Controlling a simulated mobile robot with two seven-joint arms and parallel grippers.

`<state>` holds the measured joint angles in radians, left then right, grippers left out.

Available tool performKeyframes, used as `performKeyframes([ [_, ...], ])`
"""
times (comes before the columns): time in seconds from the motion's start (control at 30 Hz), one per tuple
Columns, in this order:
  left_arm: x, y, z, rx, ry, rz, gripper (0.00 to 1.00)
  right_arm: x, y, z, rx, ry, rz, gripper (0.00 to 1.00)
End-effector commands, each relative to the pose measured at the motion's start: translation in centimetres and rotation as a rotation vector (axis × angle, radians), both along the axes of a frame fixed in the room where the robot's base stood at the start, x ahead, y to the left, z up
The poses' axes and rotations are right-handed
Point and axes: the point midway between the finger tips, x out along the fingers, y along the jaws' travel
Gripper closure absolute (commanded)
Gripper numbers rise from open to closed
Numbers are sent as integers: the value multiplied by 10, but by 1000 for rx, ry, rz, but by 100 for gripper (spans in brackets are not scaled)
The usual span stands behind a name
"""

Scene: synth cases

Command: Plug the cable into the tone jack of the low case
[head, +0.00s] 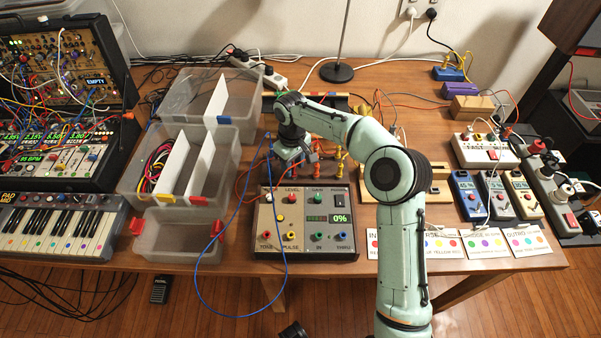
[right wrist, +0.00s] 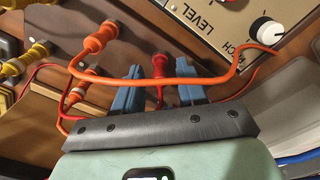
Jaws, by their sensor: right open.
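My right gripper (head: 290,160) is behind the case, pointing down. In the right wrist view its blue fingers (right wrist: 160,90) are open, with a red plug (right wrist: 160,66) between them, standing in a dark holder. An orange cable (right wrist: 175,82) crosses in front of the fingers. Contact with the plug cannot be told. My left gripper is not in view.
Orange plugs (right wrist: 97,40) stand close by in the right wrist view. A blue cable (head: 197,285) loops over the table's front edge. Clear bins (head: 180,235) stand left of the case, small blue and grey boxes (head: 468,197) to the right. My right arm covers the middle right.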

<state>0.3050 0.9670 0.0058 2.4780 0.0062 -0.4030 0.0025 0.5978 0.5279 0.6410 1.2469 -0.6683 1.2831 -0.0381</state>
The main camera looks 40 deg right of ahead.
Motion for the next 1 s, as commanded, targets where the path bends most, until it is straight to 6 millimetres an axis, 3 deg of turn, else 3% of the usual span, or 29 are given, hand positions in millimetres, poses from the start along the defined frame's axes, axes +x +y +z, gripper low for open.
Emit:
performKeyframes([
  [0.27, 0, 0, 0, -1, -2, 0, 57, 0, 0, -1, 0, 0, 0, 60],
  [0.4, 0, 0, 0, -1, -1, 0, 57, 0, 0, -1, 0, -1, 0, 100],
  [1.0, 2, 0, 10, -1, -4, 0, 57, 0, 0, 11, 0, -2, 1, 100],
])
